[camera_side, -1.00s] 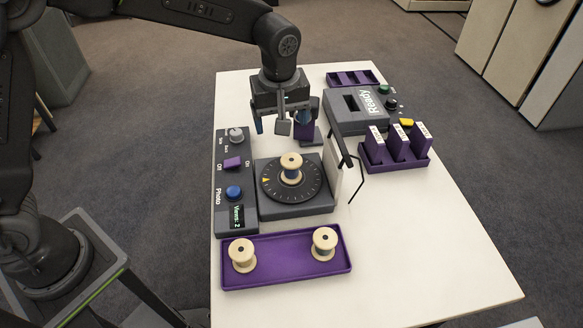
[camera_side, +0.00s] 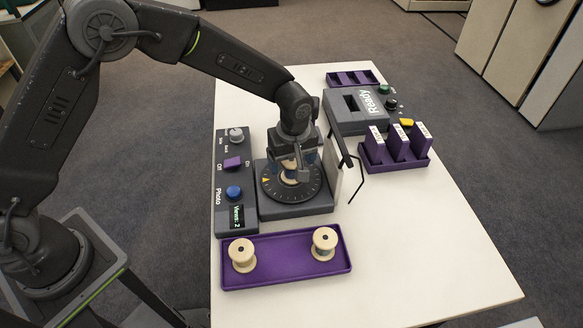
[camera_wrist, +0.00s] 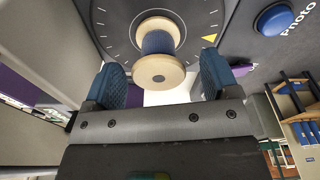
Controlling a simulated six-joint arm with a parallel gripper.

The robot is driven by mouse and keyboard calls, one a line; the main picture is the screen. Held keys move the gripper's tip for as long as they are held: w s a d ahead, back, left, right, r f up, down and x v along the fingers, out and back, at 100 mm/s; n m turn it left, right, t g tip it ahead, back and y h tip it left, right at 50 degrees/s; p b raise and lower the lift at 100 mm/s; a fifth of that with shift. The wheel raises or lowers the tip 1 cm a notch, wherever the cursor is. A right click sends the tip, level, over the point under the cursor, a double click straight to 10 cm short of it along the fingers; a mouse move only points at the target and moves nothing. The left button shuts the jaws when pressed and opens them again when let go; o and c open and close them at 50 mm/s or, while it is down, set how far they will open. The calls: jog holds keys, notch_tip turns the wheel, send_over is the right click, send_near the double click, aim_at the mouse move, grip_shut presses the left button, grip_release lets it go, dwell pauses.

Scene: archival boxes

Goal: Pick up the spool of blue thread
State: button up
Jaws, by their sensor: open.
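The spool of blue thread (camera_wrist: 158,42), with pale wooden flanges, stands on the round dial of the turntable (camera_side: 296,210). In the side view most of the spool (camera_side: 290,178) is hidden by my gripper (camera_side: 297,165), which is right over it. In the wrist view my gripper (camera_wrist: 162,84) is open, with its blue pads to the left and right of the spool's near flange. The spool appears between or just beyond the pads; I cannot tell whether they touch it.
A purple tray (camera_side: 285,279) with two spools lies in front. A control panel (camera_side: 237,200) stands left of the turntable, and a white upright plate (camera_side: 332,172) close to its right. A grey "Ready" box (camera_side: 345,118) and purple rack (camera_side: 420,164) are behind right.

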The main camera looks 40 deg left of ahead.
aim_at(292, 162)
jog(key=shift+w+a+f, duration=0.1)
jog(key=shift+w+f, duration=0.05)
jog(key=shift+f, duration=0.85)
jog(key=shift+w+a+f, duration=0.1)
jog(key=shift+f, duration=0.85)
jog(key=shift+c, duration=0.5)
jog(key=c, duration=0.9)
jog(key=shift+r, duration=0.15)
